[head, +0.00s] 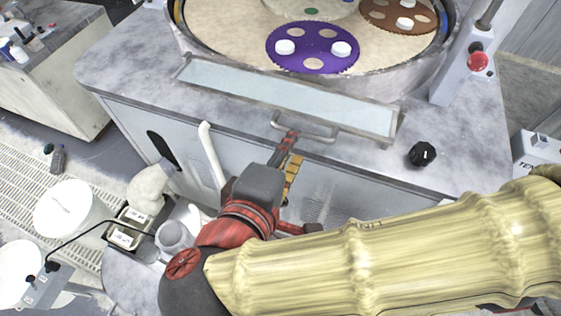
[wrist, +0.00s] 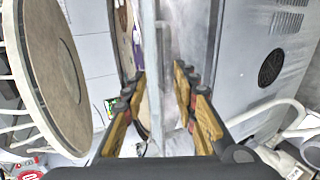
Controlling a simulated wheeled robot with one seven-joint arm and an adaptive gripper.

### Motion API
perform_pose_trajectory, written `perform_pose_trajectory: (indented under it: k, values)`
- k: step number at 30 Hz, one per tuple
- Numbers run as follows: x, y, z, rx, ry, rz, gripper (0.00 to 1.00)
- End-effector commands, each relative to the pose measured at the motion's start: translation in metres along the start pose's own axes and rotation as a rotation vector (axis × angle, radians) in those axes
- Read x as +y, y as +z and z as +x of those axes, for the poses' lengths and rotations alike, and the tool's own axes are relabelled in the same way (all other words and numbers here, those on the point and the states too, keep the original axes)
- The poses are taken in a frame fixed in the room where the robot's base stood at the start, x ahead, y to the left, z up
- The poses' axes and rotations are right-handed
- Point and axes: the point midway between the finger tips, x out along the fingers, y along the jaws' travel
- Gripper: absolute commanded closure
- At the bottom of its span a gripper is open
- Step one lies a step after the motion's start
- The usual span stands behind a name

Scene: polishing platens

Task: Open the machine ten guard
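The guard (head: 290,97) is a long clear panel in a grey metal frame, along the front of the round basin in the head view. Its bar handle (head: 318,135) sticks out from the near edge, at the middle. My gripper (head: 287,146) is at the handle's left part, pointing toward the machine. In the wrist view, my gripper (wrist: 156,84) has its fingers apart, with a pale upright bar (wrist: 153,60), seemingly the handle, between them. Gaps show on both sides of the bar. Contact with the handle cannot be told from the head view.
The basin holds a purple disc (head: 312,62) and a brown disc (head: 383,14) with white pieces. A black knob (head: 422,154) and a red button (head: 478,61) are at the right. White buckets (head: 65,209) stand on the floor at the left.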

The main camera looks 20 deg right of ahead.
Motion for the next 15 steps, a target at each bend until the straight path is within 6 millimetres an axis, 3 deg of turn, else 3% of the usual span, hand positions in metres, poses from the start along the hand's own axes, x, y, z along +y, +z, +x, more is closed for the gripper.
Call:
perform_pose_trajectory:
  k: [7, 15]
  values:
    - [-0.001, -0.001, -0.034, 0.003, 0.0, -0.004, 0.72]
    - [-0.001, 0.0, -0.05, 0.0, 0.0, -0.002, 0.72]
